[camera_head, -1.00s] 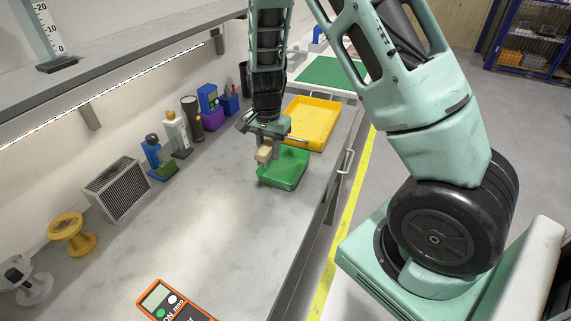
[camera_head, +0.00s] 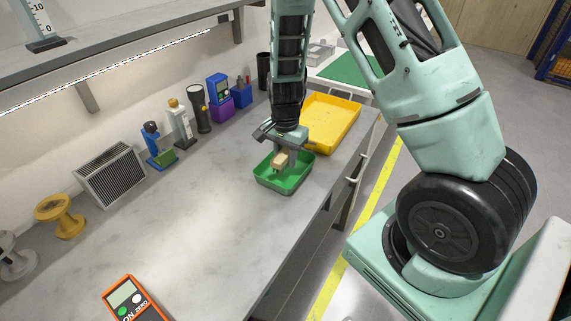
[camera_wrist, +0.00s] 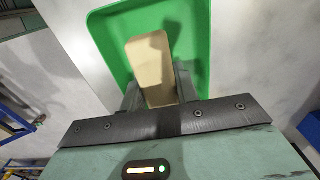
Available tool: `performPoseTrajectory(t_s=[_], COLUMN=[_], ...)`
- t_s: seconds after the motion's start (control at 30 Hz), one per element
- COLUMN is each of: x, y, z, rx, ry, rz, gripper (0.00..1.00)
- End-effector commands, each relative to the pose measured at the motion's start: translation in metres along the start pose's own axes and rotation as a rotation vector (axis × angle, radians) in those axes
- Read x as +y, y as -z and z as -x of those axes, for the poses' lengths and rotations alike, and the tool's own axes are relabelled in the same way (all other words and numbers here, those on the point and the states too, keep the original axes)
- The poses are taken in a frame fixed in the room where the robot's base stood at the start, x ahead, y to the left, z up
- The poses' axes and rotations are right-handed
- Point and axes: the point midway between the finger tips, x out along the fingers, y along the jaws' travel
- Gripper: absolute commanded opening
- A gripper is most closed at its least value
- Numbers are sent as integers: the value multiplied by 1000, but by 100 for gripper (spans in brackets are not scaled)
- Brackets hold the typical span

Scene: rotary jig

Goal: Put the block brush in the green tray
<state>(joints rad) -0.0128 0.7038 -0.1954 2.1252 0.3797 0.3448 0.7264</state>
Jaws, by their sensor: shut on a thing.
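The block brush (camera_head: 281,161) is a small tan wooden block; it also shows in the wrist view (camera_wrist: 150,62). My gripper (camera_head: 285,152) is shut on it, with the fingers on either side of the block (camera_wrist: 158,93). The green tray (camera_head: 272,184) lies on the grey bench. In the head view the brush overlaps the tray's interior, over its far part. In the wrist view the green tray (camera_wrist: 113,50) lies behind the brush. I cannot tell whether the brush touches the tray floor. Its underside is hidden.
A yellow tray (camera_head: 350,108) lies just beyond the green one. A flashlight (camera_head: 199,105), a blue device (camera_head: 218,88) and a grey vented box (camera_head: 110,175) stand along the wall. An orange meter (camera_head: 131,300) lies at the front. The middle of the bench is clear.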

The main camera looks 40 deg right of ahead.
Motion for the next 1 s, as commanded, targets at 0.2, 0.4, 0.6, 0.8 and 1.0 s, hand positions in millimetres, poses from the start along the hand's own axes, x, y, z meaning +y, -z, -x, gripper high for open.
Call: performPoseTrajectory(t_s=[0.2, 0.4, 0.6, 0.8, 1.0], x=[0, 0, 0, 0, 2], y=[0, 0, 0, 0, -1], z=[-29, -31, -35, -36, -36], rx=[-1, 0, 0, -1, -2], ry=[-1, 1, 0, -1, -4], rz=[-1, 0, 0, 0, 0], gripper=[0, 0, 0, 52, 52])
